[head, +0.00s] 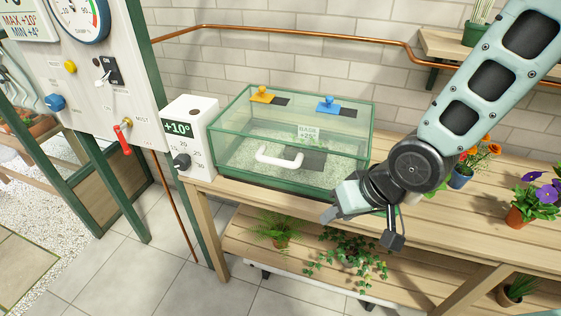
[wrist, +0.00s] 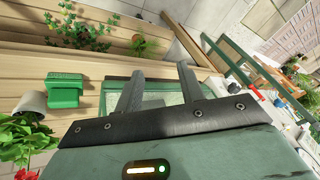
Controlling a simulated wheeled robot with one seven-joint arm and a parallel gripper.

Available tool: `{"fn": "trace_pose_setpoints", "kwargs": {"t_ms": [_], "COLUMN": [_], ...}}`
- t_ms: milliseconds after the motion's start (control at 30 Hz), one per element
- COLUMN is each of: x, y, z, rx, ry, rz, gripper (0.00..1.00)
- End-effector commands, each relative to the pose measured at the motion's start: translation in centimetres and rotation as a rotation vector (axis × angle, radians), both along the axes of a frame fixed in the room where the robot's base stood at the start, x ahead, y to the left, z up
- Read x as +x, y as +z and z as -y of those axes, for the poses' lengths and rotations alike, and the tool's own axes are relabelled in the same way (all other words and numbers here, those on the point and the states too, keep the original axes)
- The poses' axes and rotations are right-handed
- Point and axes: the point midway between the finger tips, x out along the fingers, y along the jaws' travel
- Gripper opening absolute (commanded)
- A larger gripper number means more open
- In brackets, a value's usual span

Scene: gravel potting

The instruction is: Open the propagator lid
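The propagator (head: 290,190) is a glass box with a green frame on the wooden bench. Its glass lid (head: 240,128) appears closed. A white bar handle (head: 279,157) is on the lid's front part. My gripper (head: 328,213) is to the right of and lower than the handle, near the propagator's front right corner, and apart from the handle. In the wrist view my gripper (wrist: 160,72) has its fingers apart with nothing between them.
A white control box (head: 190,138) reading +10° stands left of the propagator. Flower pots (head: 520,214) stand on the bench to the right. Ferns (head: 276,228) and trailing plants (head: 346,258) are on the shelf below. A copper pipe (head: 290,27) runs along the wall behind.

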Motion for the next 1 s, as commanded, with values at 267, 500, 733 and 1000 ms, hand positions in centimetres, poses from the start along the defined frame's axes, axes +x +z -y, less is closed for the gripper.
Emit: {"fn": "trace_pose_setpoints", "kwargs": {"t_ms": [267, 500, 733, 1000], "x": [3.5, 4.9, 5.4, 6.2], "y": [-3.3, -2.2, -0.4, -0.6], "z": [-1.2, -0.9, 0.7, 0.4], "rx": [0.458, 0.984, 1.297, 1.341], "ry": [-0.267, -0.551, -0.712, -0.728], "rz": [-0.023, -0.102, -0.155, -0.155], "gripper": [0.39, 0.39, 0.39, 0.39]}}
